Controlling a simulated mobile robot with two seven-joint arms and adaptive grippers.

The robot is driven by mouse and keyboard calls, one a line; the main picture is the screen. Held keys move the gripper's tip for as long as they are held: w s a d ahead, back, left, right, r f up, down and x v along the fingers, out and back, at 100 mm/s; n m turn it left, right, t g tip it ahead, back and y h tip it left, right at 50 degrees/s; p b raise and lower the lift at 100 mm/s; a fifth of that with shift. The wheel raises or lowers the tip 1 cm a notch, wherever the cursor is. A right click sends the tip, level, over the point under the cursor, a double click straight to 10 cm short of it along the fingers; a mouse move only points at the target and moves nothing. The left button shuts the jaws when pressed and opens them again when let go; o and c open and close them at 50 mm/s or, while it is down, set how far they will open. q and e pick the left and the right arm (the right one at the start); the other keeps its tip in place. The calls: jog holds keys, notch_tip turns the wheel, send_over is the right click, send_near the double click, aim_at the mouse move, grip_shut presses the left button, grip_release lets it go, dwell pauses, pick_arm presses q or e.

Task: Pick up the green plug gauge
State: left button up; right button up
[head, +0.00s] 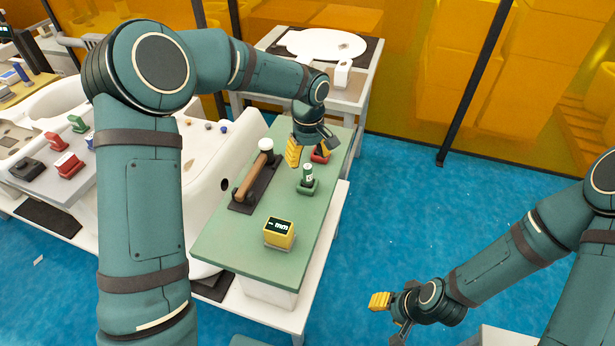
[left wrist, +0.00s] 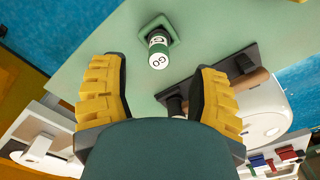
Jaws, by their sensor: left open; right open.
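The green plug gauge (head: 308,172) stands in a green holder on the green-topped table, in the head view. In the left wrist view the plug gauge (left wrist: 158,48) shows its white end with "GO" lettering, ahead of and between my finger pads but not held. My left gripper (head: 307,150) is open above the table, just behind the gauge in the head view. In the left wrist view the left gripper (left wrist: 157,95) has its yellow pads wide apart and empty. My right gripper (head: 391,315) is open and empty over the blue floor at lower right.
A red holder (head: 320,154) stands behind the green one, partly hidden by my left gripper. A yellow display box (head: 279,233) stands near the front. The table top (head: 230,245) is clear between them.

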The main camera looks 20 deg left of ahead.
aim_at(308, 176)
pick_arm(q)
jog(key=shift+w+a+f+b, duration=0.1)
jog(key=shift+f+b, duration=0.2)
jog(key=shift+f, duration=1.8)
jog(key=shift+w+a+f+b, duration=0.1)
jog(key=shift+f+b, duration=0.15)
jog(key=shift+f, duration=1.8)
jog(key=shift+o, duration=0.2)
grip_shut()
